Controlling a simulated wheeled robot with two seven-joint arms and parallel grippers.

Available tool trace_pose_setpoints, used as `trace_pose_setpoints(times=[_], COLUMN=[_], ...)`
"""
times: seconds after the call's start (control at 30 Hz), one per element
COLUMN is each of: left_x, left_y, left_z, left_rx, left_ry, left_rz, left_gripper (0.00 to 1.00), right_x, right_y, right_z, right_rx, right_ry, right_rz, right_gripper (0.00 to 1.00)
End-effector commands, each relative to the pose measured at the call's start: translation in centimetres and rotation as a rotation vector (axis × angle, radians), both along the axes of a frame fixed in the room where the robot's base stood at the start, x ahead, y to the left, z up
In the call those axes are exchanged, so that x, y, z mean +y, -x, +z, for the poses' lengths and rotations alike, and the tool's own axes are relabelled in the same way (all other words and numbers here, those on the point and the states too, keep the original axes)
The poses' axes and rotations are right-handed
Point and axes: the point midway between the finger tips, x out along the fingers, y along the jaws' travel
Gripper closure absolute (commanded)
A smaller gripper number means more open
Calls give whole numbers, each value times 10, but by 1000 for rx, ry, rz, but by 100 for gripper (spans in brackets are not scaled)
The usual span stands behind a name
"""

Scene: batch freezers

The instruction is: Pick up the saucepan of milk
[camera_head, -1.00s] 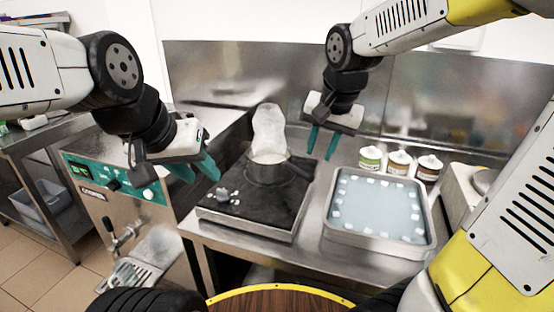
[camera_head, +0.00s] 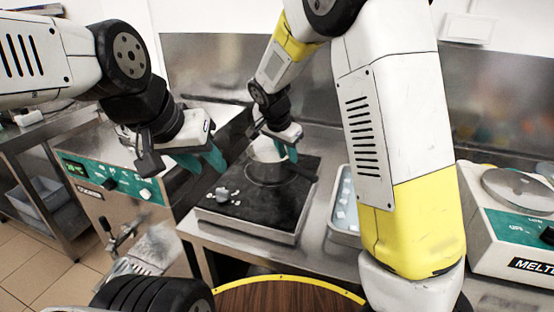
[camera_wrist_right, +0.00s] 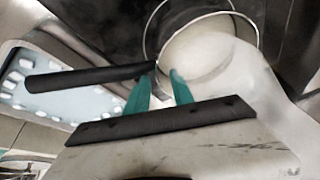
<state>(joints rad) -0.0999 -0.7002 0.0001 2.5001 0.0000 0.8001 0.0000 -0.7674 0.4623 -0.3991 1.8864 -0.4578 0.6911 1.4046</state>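The saucepan (camera_head: 267,171) stands on the black hob (camera_head: 240,206), partly hidden behind my right gripper (camera_head: 287,152). The right wrist view shows its metal rim (camera_wrist_right: 150,36), the white milk (camera_wrist_right: 190,52) inside and its black handle (camera_wrist_right: 88,79) pointing left. My right gripper (camera_wrist_right: 161,76) is open, with its teal fingertips at the root of the handle, close to the pan wall. I cannot tell whether they touch it. My left gripper (camera_head: 203,162) is open and empty, left of the hob, in front of the batch freezer.
A metal tray (camera_head: 333,229) is right of the hob, mostly hidden by my right arm. A melter (camera_head: 515,235) stands far right. The batch freezer (camera_head: 90,190) is at left. Whitish steam (camera_wrist_right: 240,75) rises from the pan. A steel backsplash (camera_head: 200,70) closes the rear.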

Motion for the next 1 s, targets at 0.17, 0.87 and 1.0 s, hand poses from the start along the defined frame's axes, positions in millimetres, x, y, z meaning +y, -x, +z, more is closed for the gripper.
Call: trace_pose_setpoints(times=[0.17,0.87,1.0], left_x=[0,0,0], left_y=[0,0,0], left_z=[0,0,0], left_rx=[0,0,0], left_ry=[0,0,0], left_rz=[0,0,0], left_gripper=[64,64,64], right_x=[-4,-5,-5], right_y=[-7,-8,-8], right_z=[-21,-23,-23], right_rx=[1,1,0], right_ry=[1,-1,0], right_rz=[-1,0,0], right_gripper=[72,100,100])
